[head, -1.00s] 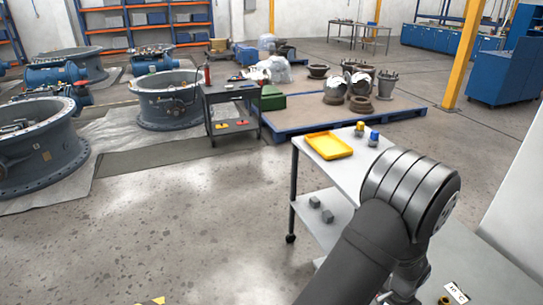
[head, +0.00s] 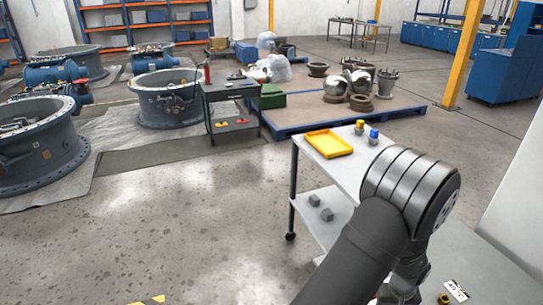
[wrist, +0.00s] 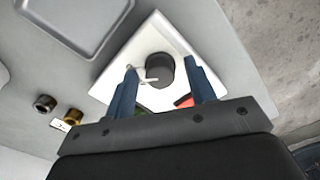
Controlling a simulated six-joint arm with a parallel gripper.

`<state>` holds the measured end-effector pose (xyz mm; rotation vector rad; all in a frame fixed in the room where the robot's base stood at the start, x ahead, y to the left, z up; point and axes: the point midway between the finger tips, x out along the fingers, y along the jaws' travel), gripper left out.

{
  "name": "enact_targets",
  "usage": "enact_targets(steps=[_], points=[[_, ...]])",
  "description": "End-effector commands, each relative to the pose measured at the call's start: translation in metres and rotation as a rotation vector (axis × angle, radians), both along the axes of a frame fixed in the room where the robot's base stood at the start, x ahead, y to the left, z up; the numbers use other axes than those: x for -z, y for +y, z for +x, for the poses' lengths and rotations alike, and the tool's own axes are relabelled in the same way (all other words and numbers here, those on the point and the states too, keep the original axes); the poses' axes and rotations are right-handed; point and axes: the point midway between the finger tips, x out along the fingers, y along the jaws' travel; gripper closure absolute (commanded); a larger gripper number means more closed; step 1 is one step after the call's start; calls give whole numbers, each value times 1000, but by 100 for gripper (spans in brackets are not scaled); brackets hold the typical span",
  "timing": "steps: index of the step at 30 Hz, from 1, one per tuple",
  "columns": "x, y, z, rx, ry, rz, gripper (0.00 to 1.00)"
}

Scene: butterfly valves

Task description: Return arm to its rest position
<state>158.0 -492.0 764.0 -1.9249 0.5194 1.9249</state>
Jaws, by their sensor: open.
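My arm shows in the head view at the lower right, with its large grey joint raised in front of the white trolley. My gripper is not visible there; the arm hides it or it is below the frame. In the wrist view my gripper (wrist: 163,92) has its two blue fingers apart, with nothing clasped between them. Beyond the fingers lies a white plate (wrist: 178,42) with a dark round cylinder (wrist: 159,70) and a small light-coloured pin beside it. A red piece (wrist: 184,101) shows partly behind the right finger.
A white trolley (head: 340,172) holds a yellow tray (head: 328,144) and small blue-topped and yellow-topped items. A grey bench surface (head: 480,260) with a label and brass fitting is at lower right. Two fittings (wrist: 45,103) lie left in the wrist view. Open floor is at left.

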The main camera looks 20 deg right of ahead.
Motion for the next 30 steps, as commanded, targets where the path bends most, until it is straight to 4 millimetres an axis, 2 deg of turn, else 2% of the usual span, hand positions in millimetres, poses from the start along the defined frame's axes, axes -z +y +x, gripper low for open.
enact_targets(steps=[12,24,26,30], points=[[0,0,0,-270,1,0,50],[0,0,0,-308,1,0,50],[0,0,0,-308,1,0,42],[0,0,0,-307,1,0,14]])
